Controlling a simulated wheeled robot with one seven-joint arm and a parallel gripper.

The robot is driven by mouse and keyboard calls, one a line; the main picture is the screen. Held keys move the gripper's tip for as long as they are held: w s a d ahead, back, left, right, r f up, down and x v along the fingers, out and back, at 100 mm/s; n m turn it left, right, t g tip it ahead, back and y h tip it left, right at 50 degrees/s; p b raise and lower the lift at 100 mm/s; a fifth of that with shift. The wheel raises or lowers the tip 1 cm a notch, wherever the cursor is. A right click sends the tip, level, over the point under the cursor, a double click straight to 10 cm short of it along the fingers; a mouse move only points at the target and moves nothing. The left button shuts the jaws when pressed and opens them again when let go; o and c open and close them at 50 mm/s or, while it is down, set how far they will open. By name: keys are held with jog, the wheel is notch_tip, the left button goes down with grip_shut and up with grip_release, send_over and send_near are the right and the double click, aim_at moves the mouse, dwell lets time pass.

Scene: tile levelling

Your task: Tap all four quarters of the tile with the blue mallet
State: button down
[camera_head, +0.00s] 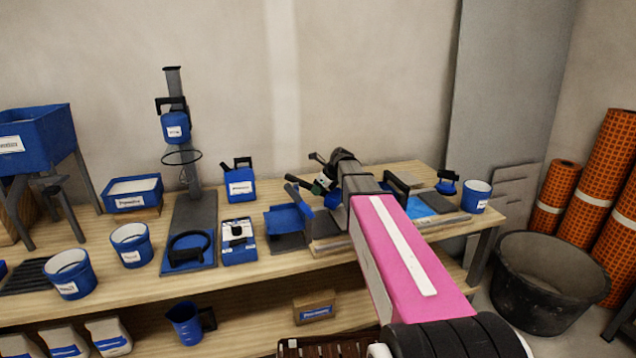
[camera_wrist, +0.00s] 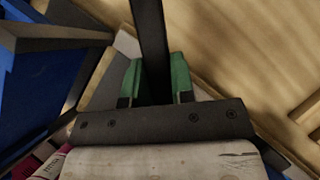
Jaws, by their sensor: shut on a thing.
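My gripper (camera_wrist: 155,82) has its green fingertips closed on either side of a dark bar, which looks like the handle of the blue mallet (camera_wrist: 152,35). In the head view my gripper (camera_head: 321,186) is over the bench, partly hidden by my arm. The mallet's head cannot be made out clearly. A grey slab edge shows below the fingers in the wrist view; I cannot tell if it is the tile. In the head view my arm covers much of the work area, with a bright blue surface and a dark grey plate (camera_head: 438,202) to its right.
A blue angled stand (camera_head: 285,220) is close left of my gripper. Left along the bench (camera_head: 330,172) are a blue-and-white box (camera_head: 238,242), a blue canister (camera_head: 240,185) and blue buckets (camera_head: 131,245). A blue cup (camera_head: 476,197) stands at the right end; a black tub (camera_head: 548,280) is beyond.

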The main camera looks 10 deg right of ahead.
jog(key=shift+f, duration=1.1)
jog(key=shift+r, duration=2.35)
jog(key=shift+f, duration=0.1)
notch_tip(320, 180, down, 5)
jog(key=shift+r, duration=2.55)
jog(key=shift+r, duration=0.15)
